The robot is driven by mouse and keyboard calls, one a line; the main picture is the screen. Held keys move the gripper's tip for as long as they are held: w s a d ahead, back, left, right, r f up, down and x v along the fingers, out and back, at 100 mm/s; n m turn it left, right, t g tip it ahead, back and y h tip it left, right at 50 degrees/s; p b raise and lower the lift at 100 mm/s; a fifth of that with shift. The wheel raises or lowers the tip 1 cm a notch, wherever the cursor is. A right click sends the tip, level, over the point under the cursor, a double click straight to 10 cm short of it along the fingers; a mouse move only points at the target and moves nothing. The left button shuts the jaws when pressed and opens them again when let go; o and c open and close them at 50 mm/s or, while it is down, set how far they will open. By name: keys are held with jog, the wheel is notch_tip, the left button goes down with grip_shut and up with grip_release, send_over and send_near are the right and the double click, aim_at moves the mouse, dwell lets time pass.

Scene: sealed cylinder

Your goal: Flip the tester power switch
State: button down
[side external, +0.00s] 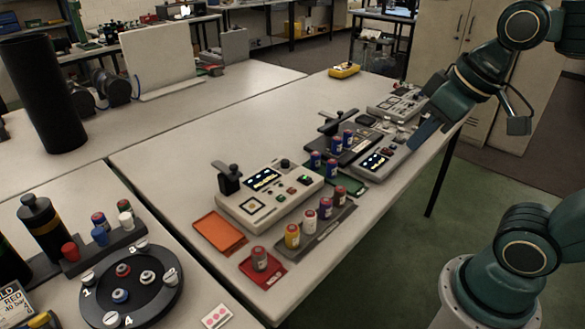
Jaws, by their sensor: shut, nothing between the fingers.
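Tester units stand on the long white table. The nearest tester (243,205) has a lit display, a lit green control (304,180), a red button and a black clamp at its left. A second tester (395,157) farther right also has a lit display. A third unit (402,103) lies behind it. I cannot tell which control is the power switch. My gripper (424,134) is at the far right end of the second tester, angled down to the left. It is shut and empty. Its fingertips are small here, and contact with the tester cannot be told; it hides part of that end.
Several small cylinders stand on a grey rack (322,238) and between the testers. An orange tray (219,232), a red tray (246,270) and a green tray (351,186) lie nearby. A round black fixture (150,303) is at lower left. The table's back half is mostly clear.

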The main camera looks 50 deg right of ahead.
jog(key=w+d+r+g, duration=0.2)
jog(key=w, duration=0.7)
jog(key=g, duration=0.5)
send_over(307, 181)
jog(key=w, duration=0.2)
notch_tip(307, 181, down, 14)
jog(key=shift+w+f, duration=0.3)
jog(key=shift+f, duration=0.35)
jog(key=shift+f, duration=0.1)
jog(key=f, duration=0.4)
jog(key=s+f, duration=0.1)
jog(key=f, duration=0.4)
jog(key=s+f, duration=0.1)
jog(key=f, duration=0.3)
jog(key=shift+s+f, duration=0.1)
jog(key=shift+f, duration=0.2)
